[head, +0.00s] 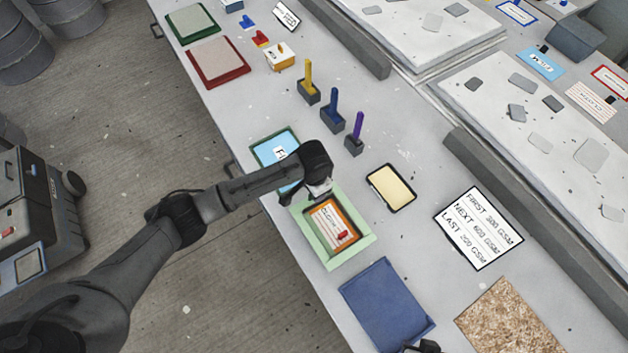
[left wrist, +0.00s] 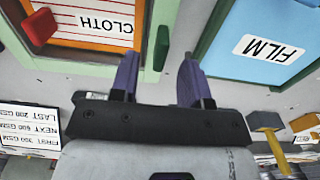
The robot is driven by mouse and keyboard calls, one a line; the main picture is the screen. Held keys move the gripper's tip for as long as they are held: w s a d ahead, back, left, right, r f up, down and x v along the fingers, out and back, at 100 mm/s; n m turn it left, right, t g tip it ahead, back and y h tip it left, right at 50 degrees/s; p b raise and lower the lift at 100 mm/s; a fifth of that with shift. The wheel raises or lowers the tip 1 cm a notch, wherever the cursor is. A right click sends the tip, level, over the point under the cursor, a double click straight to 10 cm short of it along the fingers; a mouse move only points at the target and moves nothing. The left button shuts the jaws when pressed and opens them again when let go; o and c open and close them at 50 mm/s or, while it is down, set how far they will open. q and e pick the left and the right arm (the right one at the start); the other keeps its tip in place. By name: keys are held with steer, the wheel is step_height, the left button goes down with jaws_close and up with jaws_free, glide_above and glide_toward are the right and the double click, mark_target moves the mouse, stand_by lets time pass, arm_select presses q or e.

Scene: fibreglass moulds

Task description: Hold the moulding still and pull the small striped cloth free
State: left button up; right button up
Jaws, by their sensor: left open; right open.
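A small white cloth with red stripes and a "CLOTH" label (head: 328,224) lies in an orange frame within a light green moulding (head: 361,243). A small red tab (head: 343,236) sits at its edge. The cloth also shows at the upper left of the left wrist view (left wrist: 92,18). My left gripper (left wrist: 158,62) is open and empty, its two purple fingers apart near the moulding's edge, between it and the "FILM" sheet. In the head view its wrist mostly hides its fingers. My right gripper (head: 424,346) is open, partly cut off at the bottom edge by the blue sheet.
A blue film sheet (head: 268,150) lies beside the moulding, partly under my left arm. A blue sheet (head: 375,290), a cream tray (head: 391,188), a text card (head: 478,229) and a chipboard (head: 515,322) lie around. Coloured handles in dark blocks (head: 334,117) stand farther back.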

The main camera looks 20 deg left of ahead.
arm_select(q)
steer(key=shift+f, duration=1.8)
arm_select(e)
steer(key=shift+f, duration=0.25)
arm_select(q)
steer(key=c, duration=0.6)
jaws_close()
arm_select(e)
steer(key=shift+c, duration=0.2)
